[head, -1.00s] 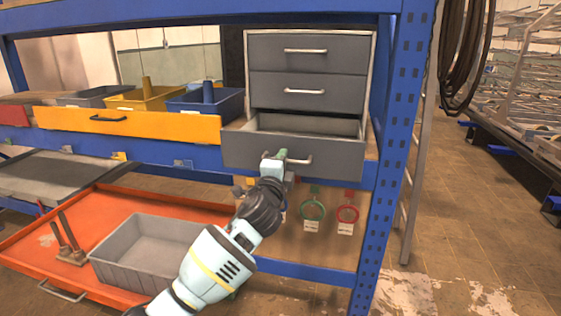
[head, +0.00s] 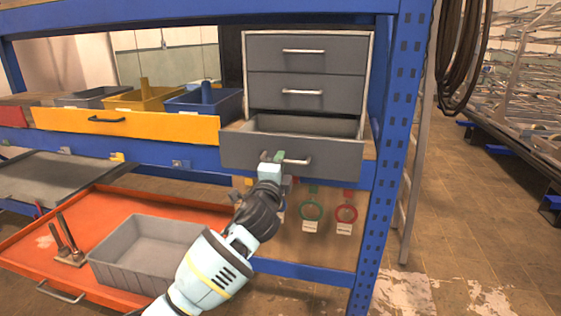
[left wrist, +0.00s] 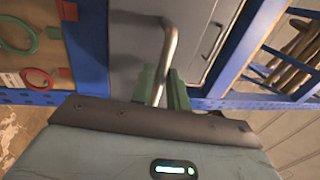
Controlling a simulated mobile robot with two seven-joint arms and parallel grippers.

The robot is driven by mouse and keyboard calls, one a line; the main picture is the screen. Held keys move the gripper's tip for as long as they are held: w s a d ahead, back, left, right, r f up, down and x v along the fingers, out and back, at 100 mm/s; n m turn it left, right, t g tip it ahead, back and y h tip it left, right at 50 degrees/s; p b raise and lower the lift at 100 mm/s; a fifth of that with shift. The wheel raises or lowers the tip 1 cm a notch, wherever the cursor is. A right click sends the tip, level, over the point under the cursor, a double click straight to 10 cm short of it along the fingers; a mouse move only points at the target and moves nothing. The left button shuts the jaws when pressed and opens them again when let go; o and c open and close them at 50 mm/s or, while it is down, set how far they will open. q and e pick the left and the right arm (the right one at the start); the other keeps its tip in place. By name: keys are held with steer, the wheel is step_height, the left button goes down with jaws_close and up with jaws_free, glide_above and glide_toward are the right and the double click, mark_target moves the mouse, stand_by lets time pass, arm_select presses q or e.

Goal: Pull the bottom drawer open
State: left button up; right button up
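The bottom drawer (head: 330,158) of the grey cabinet stands pulled out, its empty inside showing from above. Its metal handle (head: 298,161) runs across the front. My left gripper (head: 272,156) is at the left part of this handle. In the left wrist view, the green fingers (left wrist: 161,88) lie on either side of the handle bar (left wrist: 168,48), close against it, and look shut on it. My right gripper is not in view.
Two shut drawers (head: 307,92) sit above. A blue rack post (head: 389,150) stands close on the right. Green (head: 311,210) and red (head: 346,213) rings hang below the drawer. An orange tray (head: 120,205) with a grey bin (head: 150,250) is below left.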

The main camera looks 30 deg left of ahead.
arm_select(q)
steer(key=v, duration=0.6)
steer(key=shift+s, duration=0.35)
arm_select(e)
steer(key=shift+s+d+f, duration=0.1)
arm_select(q)
steer(key=shift+d+f, duration=0.1)
